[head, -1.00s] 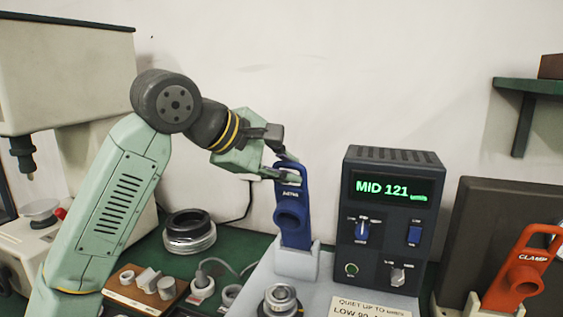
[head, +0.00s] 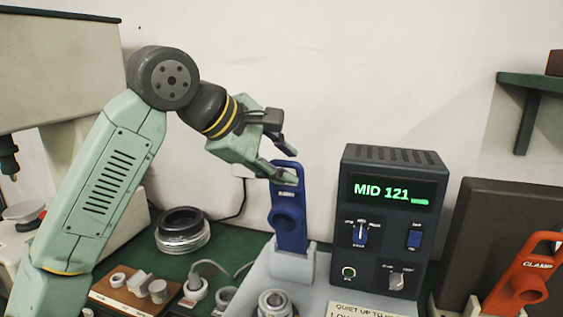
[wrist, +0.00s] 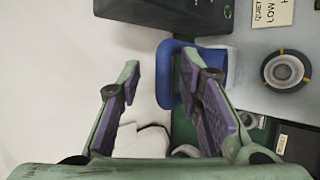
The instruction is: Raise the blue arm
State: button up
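The blue arm (head: 289,222) stands upright in a pale grey holder (head: 288,266) left of the dark control box. It has a loop handle at its top and a round boss lower down. My gripper (head: 293,166) is at the top of the blue arm, its fingers spread around or beside the handle. In the wrist view my gripper (wrist: 159,74) is open with a wide gap. The blue arm (wrist: 165,77) shows between the fingertips and partly behind the right finger. I cannot tell whether a finger touches it.
The control box (head: 391,220) reads "MID 121" and stands close to the right. An orange clamp arm (head: 523,278) is at far right. A ringed metal part (head: 183,231), a wooden block with small parts (head: 127,291) and a round fitting (head: 275,303) lie around.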

jog(key=shift+o, duration=0.2)
jog(key=shift+w+a+f, duration=0.1)
jog(key=shift+w+f, duration=0.15)
jog(key=v, duration=1.2)
